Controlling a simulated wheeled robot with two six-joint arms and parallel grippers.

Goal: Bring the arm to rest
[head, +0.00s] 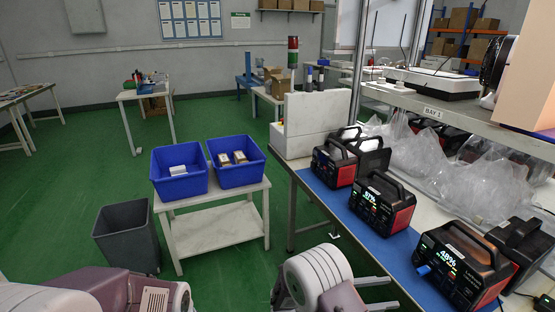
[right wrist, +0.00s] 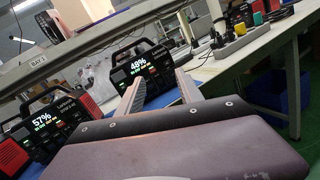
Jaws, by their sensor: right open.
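My right gripper (head: 393,292) shows at the bottom of the head view, low in front of the bench edge. Its two grey fingers point right and stand apart. In the right wrist view the fingers (right wrist: 158,80) are open with nothing between them. Beyond them stand black power stations, one reading 48% (right wrist: 142,68) and one reading 57% (right wrist: 57,122). In the head view the 48% station (head: 455,265) and another power station (head: 382,203) stand on the blue mat (head: 335,198). My left arm shows at the bottom left; its gripper is out of the picture.
Two blue bins, left (head: 178,187) and right (head: 236,175), stand on a small white table (head: 215,228) holding small boxes. A grey waste bin (head: 127,235) stands beside it. A shelf (head: 450,108) hangs over clear plastic bags (head: 415,160). Green floor is free beyond.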

